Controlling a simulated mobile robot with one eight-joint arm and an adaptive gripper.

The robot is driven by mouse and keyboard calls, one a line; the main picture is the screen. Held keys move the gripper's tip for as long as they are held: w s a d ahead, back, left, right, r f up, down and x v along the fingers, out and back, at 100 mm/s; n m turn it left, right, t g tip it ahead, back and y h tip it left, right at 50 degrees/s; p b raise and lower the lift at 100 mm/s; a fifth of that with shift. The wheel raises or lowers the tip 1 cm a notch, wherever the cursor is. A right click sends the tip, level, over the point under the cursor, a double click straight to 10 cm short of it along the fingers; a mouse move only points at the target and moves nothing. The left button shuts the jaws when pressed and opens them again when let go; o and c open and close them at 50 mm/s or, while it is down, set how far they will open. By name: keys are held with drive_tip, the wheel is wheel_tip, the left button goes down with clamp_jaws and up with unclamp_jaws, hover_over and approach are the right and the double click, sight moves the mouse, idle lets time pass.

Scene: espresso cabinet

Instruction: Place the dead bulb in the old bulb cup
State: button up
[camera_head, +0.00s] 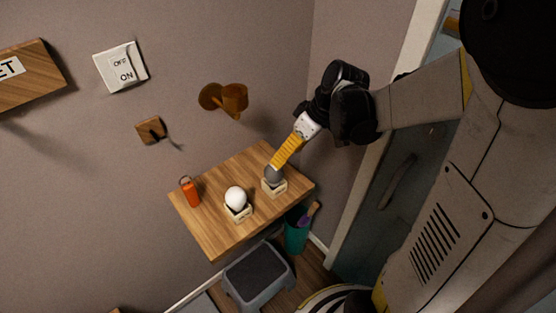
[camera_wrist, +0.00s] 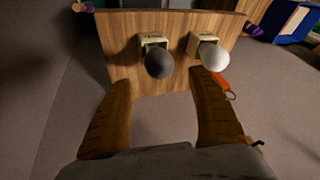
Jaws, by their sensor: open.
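The dark grey bulb (camera_head: 274,174), which looks like the dead one, rests in a small pale square cup (camera_head: 276,190) on the right of a wooden shelf. In the wrist view the dark bulb (camera_wrist: 159,64) and its cup (camera_wrist: 151,39) lie ahead, between the fingers. A white bulb (camera_head: 236,197) sits in a similar cup (camera_head: 240,214) to the left. My gripper (camera_head: 277,163) has its yellow fingertips at the top of the dark bulb. In the wrist view my gripper (camera_wrist: 160,78) is open, with nothing clasped. The cup labels are too small to read.
An orange tagged item (camera_head: 191,193) stands at the shelf's (camera_head: 215,235) left end. A light switch (camera_head: 121,67) and wooden hooks (camera_head: 225,98) are on the wall. A step stool (camera_head: 258,277) and a teal bin (camera_head: 296,232) are below. A door frame is to the right.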

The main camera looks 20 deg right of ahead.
drive_tip(key=s+a+r+m+t+h, duration=0.3)
drive_tip(key=s+r+m, duration=0.3)
drive_tip(key=s+r, duration=0.4)
drive_tip(key=shift+s+r+t+h+p, duration=0.3)
drive_tip(key=shift+s+t+h, duration=0.2)
drive_tip(key=shift+t+h, duration=0.25)
